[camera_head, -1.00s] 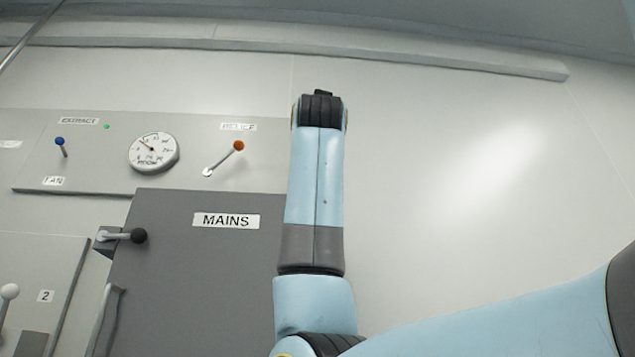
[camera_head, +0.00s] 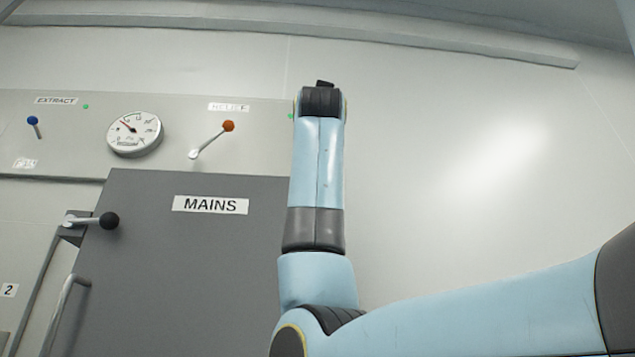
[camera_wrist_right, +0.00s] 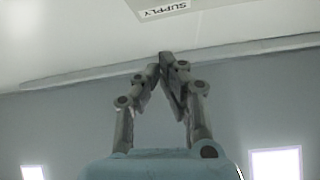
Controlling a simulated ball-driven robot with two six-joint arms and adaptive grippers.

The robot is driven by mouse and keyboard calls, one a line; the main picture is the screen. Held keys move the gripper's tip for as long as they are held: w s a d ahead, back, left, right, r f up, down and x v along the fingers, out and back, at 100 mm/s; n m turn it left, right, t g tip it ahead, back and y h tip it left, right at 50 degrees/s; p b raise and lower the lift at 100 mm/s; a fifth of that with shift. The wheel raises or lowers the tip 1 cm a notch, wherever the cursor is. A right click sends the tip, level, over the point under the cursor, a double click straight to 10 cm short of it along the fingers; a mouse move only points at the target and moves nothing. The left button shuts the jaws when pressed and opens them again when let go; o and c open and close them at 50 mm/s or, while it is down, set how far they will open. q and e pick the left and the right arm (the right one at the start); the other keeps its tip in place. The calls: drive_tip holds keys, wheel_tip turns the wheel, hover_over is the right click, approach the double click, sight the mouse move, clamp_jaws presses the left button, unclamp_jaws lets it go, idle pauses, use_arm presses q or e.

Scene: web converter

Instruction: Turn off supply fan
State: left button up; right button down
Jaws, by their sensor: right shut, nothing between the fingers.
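A SUPPLY label (camera_wrist_right: 163,10) shows upside down at the top edge of the right wrist view, on a pale panel; no supply fan switch can be made out there. My right gripper (camera_wrist_right: 165,62) is shut and empty, its fingertips apart from the label in the picture. In the head view my right arm stands upright in front of the wall panel (camera_head: 60,165) and hides its right part; the fingers are not seen there. My left gripper is not in view.
The panel carries a blue-knobbed lever (camera_head: 33,122) under an EXTRACT label, a round gauge (camera_head: 134,133) and an orange-knobbed lever (camera_head: 228,126). Below stands a grey MAINS cabinet (camera_head: 190,270) with a black-knobbed handle (camera_head: 109,221). The wall at right is bare.

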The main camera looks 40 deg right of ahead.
drive_tip(key=p+x, duration=0.4)
drive_tip(key=x, duration=0.4)
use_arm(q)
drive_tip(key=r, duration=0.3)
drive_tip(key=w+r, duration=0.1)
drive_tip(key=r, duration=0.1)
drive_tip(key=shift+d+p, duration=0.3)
use_arm(e)
drive_tip(key=f, duration=0.1)
drive_tip(key=w+f, duration=0.1)
drive_tip(key=f, duration=0.1)
drive_tip(key=shift+w+d+f, duration=0.1)
drive_tip(key=shift+w+f, duration=0.1)
drive_tip(key=shift+w, duration=0.1)
